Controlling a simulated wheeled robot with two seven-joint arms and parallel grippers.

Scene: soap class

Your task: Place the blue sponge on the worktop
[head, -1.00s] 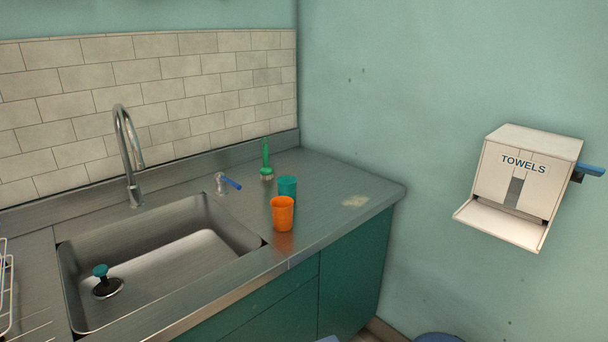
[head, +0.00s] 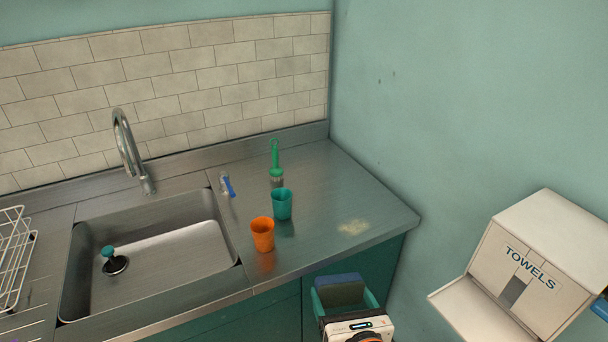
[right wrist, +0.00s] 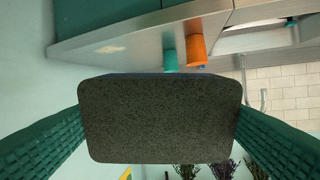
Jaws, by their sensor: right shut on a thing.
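My right gripper (head: 343,293) is shut on the blue sponge (head: 341,280), in front of the green cabinet at the worktop's front edge. The sponge has a blue side and a dark grey face. In the right wrist view the grey face (right wrist: 160,118) fills the middle, between the two green fingers. The steel worktop (head: 335,180) lies beyond the sponge, with bare room to the right of the cups. The sponge appears clear of the worktop. My left gripper is not in view.
An orange cup (head: 262,235), a teal cup (head: 282,204) and a green brush (head: 276,165) stand on the worktop. A pale stain (head: 353,227) marks its right part. The sink (head: 150,265) is left. A towel dispenser (head: 525,270) hangs on the right wall.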

